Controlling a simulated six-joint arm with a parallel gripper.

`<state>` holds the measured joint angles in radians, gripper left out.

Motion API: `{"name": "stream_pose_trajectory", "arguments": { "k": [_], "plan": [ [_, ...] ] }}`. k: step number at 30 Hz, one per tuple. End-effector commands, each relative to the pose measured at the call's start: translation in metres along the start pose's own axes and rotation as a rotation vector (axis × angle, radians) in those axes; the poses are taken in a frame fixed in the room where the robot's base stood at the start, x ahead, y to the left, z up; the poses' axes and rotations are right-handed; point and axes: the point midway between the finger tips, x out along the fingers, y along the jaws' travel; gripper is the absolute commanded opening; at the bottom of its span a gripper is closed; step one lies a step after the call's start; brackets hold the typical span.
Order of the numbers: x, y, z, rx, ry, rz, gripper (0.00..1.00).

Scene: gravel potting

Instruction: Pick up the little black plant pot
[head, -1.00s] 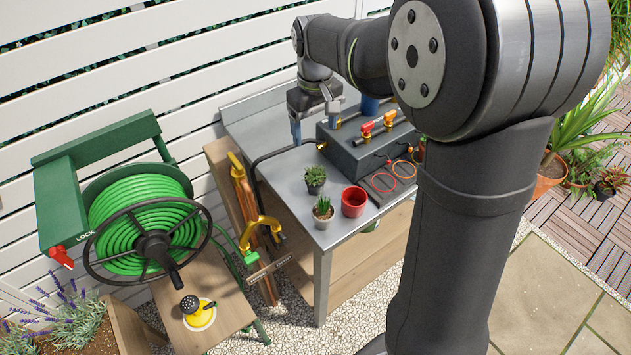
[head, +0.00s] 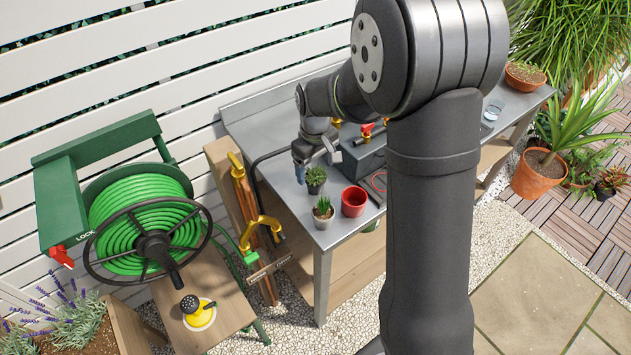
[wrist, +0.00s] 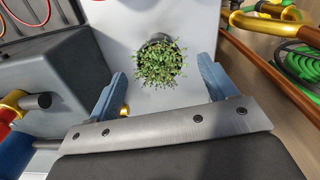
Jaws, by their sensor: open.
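The little black plant pot (head: 315,189) stands upright on the grey metal bench, with a bushy green plant (head: 316,175) in it. In the wrist view the foliage (wrist: 159,64) hides most of the pot, and only a dark edge of the pot (wrist: 157,37) shows. My gripper (head: 304,167) is open and empty, just behind and above the pot. In the wrist view the plant appears ahead of my gripper (wrist: 163,78), between the lines of its two blue fingers. No contact is visible.
A dark box with valves (head: 362,158) is to the right. A black hose (head: 262,160) runs at the left.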

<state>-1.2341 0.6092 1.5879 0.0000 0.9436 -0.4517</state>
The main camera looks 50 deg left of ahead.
Motion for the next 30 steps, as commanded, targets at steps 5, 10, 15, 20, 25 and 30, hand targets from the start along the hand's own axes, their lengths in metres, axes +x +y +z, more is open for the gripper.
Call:
{"name": "stream_pose_trajectory", "arguments": {
  "k": [5, 10, 15, 20, 25, 30],
  "plan": [
    [0.026, 0.000, 0.001, 0.000, -0.004, -0.002, 0.77],
    [0.046, 0.001, 0.001, 0.001, -0.002, -0.001, 0.77],
    [0.050, 0.001, 0.001, 0.001, -0.001, 0.000, 0.77],
    [0.049, 0.001, 0.001, 0.001, -0.001, 0.000, 0.68],
    [0.049, 0.001, 0.001, 0.001, -0.001, 0.000, 0.34],
    [0.049, 0.001, 0.001, 0.001, 0.000, 0.000, 0.26]
  ]
}}
